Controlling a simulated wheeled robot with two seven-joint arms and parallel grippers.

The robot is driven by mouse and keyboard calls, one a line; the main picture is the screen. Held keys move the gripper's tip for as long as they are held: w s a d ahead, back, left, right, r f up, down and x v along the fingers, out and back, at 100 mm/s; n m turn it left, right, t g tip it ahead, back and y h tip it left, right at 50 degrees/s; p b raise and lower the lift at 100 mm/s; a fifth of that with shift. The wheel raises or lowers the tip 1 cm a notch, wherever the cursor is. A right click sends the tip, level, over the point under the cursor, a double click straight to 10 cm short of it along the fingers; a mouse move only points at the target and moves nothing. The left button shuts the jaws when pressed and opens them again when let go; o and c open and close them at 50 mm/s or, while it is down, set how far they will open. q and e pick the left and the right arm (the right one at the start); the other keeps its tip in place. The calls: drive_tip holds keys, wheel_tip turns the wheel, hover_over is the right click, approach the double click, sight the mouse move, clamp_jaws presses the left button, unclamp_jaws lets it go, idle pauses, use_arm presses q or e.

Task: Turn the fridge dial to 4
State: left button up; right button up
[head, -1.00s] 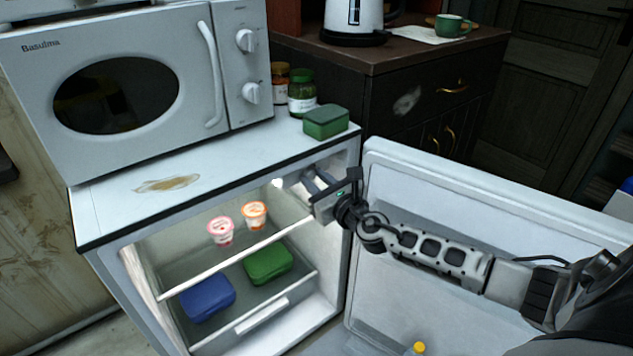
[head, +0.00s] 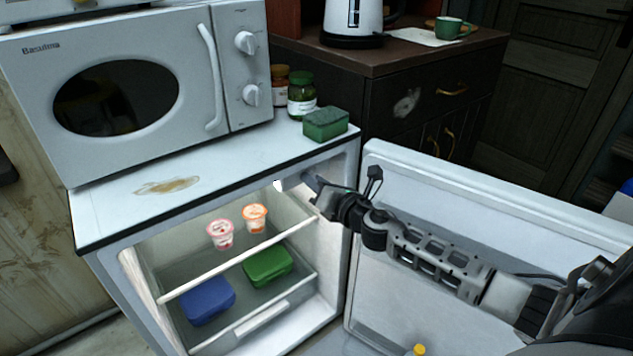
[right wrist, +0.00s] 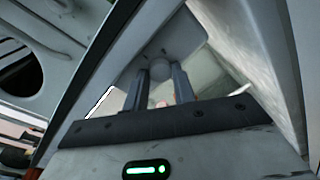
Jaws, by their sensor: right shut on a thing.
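The open fridge (head: 218,188) stands below the microwave, its inside lit. A pale dial housing (head: 292,183) hangs under the fridge's top at the upper right of the inside, and it also shows in the right wrist view (right wrist: 178,40). My right gripper (head: 307,181) reaches in past the door and is shut at this housing. In the right wrist view its two fingers (right wrist: 158,72) meet the housing's face, closed on the dial, which they mostly hide. I cannot read any number on the dial. My left gripper is not in view.
The open fridge door (head: 500,205) stands to the right, below and behind my right arm. Pink (head: 220,235) and orange (head: 255,218) cups stand on the upper shelf, with blue (head: 208,300) and green (head: 268,265) boxes below.

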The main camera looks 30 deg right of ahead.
idle(0.5)
drive_tip(key=o, duration=1)
drive_tip(key=s+r+b, duration=0.1)
drive_tip(key=s, duration=1.5)
drive_tip(key=shift+d, duration=0.35)
